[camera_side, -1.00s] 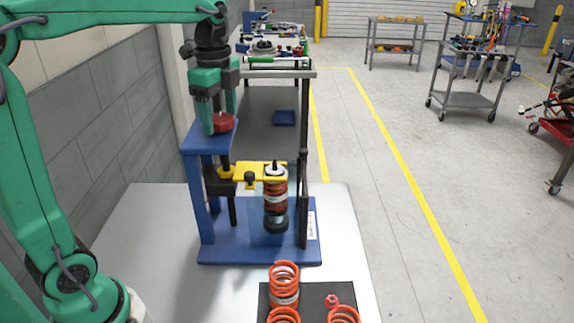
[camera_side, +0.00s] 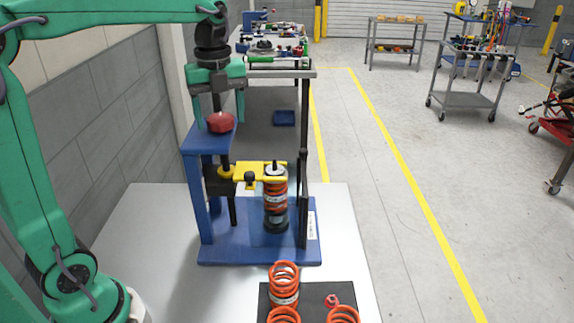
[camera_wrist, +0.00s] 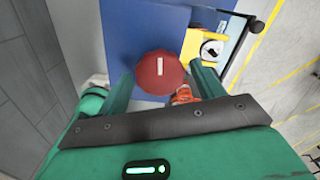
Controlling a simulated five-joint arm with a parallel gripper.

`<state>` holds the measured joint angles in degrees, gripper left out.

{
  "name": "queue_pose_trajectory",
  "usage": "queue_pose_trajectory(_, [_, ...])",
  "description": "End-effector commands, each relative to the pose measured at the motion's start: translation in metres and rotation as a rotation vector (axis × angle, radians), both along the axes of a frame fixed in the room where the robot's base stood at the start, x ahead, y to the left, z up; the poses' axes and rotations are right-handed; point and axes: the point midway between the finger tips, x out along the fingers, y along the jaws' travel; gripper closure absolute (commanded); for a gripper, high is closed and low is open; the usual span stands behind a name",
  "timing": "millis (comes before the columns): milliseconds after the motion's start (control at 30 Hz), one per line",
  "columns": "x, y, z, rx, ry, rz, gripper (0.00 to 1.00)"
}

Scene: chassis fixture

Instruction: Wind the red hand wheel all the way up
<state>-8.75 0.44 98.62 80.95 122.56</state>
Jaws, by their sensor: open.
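The red hand wheel (camera_side: 220,122) sits on top of the blue fixture (camera_side: 206,140). In the wrist view the wheel (camera_wrist: 160,73) is round with a pale mark running up and down the picture. My gripper (camera_side: 219,112) is above the wheel, pointing down, with its fingers spread to either side. In the wrist view the gripper (camera_wrist: 161,80) is open and the wheel shows between the fingers, apart from them. A yellow arm (camera_side: 258,170) on the fixture's screw reaches over the top of an orange spring strut (camera_side: 275,200) standing on the blue base.
A black mat (camera_side: 312,296) with several loose orange springs (camera_side: 284,280) and a small red part (camera_side: 332,300) lies at the front of the grey table (camera_side: 150,225). A dark upright post (camera_side: 304,130) stands right of my gripper. Left of the fixture, the table is bare.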

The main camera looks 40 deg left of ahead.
Motion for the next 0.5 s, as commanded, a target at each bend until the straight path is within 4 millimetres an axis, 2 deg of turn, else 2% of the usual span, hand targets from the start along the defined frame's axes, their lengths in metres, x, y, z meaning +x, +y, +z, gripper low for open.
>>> queue_pose_trajectory(500, [0.0,0.0,0.0,0.0,0.0,-0.385,0.33])
